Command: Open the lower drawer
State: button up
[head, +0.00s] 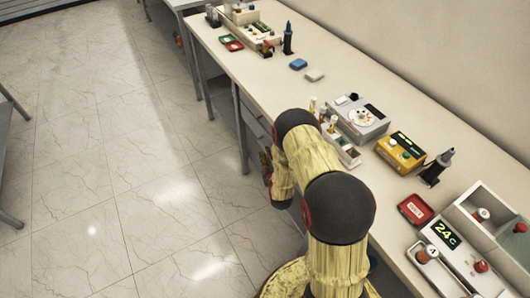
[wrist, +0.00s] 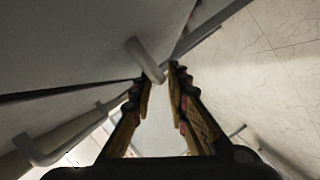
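In the wrist view, a pale bar handle (wrist: 146,60) stands out from a grey drawer front (wrist: 70,48). My gripper (wrist: 162,76) has its two fingers apart, and the near end of this handle shows between the fingertips. I cannot tell whether either finger touches it. A second pale handle (wrist: 32,152) sits on another front at the lower left, past a dark seam. Both fronts look closed. In the head view my arm reaches down beside the workbench (head: 345,185) and hides most of the drawers, and my gripper is mostly hidden there too.
The bench top carries a grey device (head: 358,120), a yellow device (head: 400,151), a red tray (head: 415,209) and a white tray box (head: 440,262). Bench legs stand along the front edge. The tiled floor (head: 120,150) to the left is clear.

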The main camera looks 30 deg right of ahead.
jog(key=shift+b+x, duration=0.3)
jog(key=shift+x, duration=1.25)
jog(key=shift+c, duration=0.4)
grip_shut()
